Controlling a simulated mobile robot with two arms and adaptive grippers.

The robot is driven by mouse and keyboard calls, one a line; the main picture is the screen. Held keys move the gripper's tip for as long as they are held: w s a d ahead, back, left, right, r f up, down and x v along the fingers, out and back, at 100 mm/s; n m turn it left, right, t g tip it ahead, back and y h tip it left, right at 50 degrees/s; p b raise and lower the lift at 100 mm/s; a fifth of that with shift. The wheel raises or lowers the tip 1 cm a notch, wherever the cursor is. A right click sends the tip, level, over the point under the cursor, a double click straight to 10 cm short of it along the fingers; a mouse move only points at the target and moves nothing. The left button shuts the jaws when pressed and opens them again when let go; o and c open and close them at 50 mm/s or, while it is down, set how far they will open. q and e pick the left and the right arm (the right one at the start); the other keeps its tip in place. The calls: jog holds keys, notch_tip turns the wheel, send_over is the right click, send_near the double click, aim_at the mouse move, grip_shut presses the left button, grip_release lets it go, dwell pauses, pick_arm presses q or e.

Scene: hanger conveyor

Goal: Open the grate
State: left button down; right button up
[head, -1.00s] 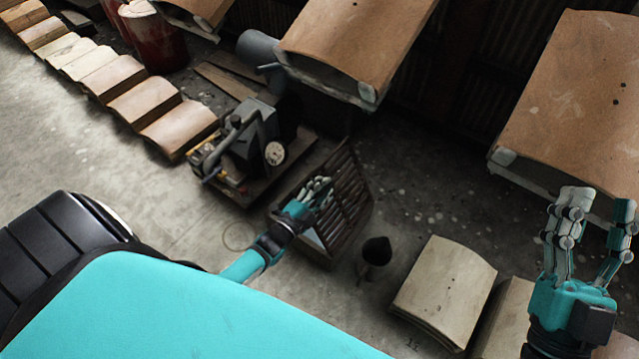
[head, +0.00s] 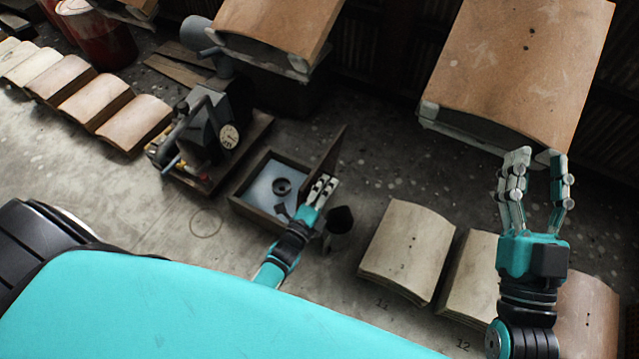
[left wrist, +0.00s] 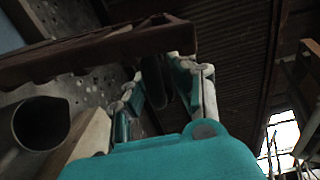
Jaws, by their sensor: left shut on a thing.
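The brown slatted grate (head: 326,150) stands raised on the right side of a shallow box (head: 240,208) in the head view. The box's pale interior is uncovered, with a dark ring-shaped part (head: 282,186) in it. My left gripper (head: 322,186) is at the grate's near end, shut on it. In the left wrist view the grate's edge (left wrist: 90,48) runs across the top left to my fingers (left wrist: 168,75). The exact finger contact is partly hidden. My right gripper (head: 535,172) is raised at the right, open and empty.
A dark cup-like pot (head: 340,220) stands just right of the box. A machine with a dial (head: 205,135) stands left of it. Paper stacks (head: 408,250) lie to the right. Large brown panels (head: 520,70) hang at the back.

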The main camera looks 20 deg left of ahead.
pick_arm(q)
jog(key=shift+d, duration=0.35)
jog(key=c, duration=1.1)
grip_release()
jog(key=s, duration=0.8)
jog(key=s+a, duration=0.1)
jog(key=s, duration=0.3)
